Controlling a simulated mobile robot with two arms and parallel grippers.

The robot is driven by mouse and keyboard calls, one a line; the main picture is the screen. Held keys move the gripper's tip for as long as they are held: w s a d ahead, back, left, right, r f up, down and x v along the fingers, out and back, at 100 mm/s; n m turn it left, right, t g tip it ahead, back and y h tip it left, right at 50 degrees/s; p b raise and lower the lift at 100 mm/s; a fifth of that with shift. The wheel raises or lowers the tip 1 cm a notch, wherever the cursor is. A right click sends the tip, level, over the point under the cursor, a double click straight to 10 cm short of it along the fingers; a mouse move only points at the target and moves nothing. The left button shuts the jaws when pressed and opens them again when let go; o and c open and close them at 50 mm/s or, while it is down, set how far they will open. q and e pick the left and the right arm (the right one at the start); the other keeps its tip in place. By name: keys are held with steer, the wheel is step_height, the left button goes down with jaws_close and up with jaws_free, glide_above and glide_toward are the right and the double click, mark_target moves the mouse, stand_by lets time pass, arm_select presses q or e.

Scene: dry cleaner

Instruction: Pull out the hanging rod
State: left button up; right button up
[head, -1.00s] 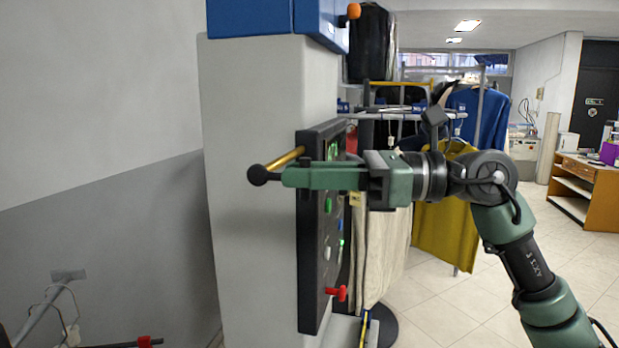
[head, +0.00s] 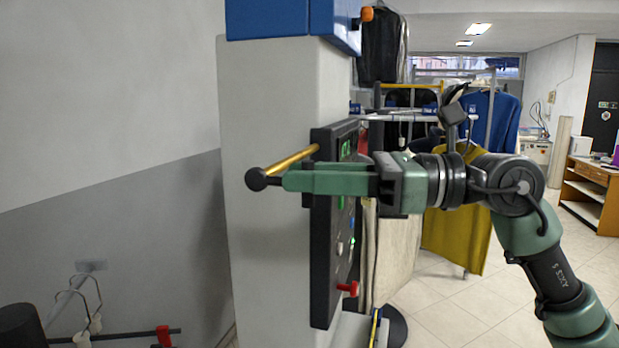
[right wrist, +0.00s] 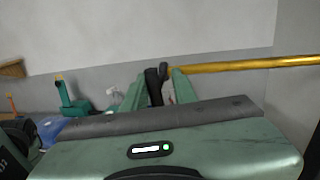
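The gold hanging rod (head: 292,160) sticks out from the upper part of a black panel (head: 322,250) on the side of a pale column. Its free end has a round black knob (head: 256,179). My right gripper (head: 288,180) is at this knob end, its fingers pointing left. In the right wrist view the black knob end (right wrist: 156,84) sits between the two fingers (right wrist: 155,92), close to both, and the rod (right wrist: 245,64) runs off to the right. The fingers look closed on it. My left gripper is not in view.
A red knob (head: 349,289) sticks out low on the panel; a blue box (head: 275,18) is above the column. Clothes racks with a yellow garment (head: 455,235) stand behind my right arm. A dark bar with a red block (head: 163,335) is at lower left.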

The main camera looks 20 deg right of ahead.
steer(key=shift+f, duration=0.1)
stand_by(0.3)
steer(key=b+v, duration=0.3)
steer(key=v, duration=0.4)
steer(key=shift+d, duration=0.35)
steer(key=shift+s, duration=0.15)
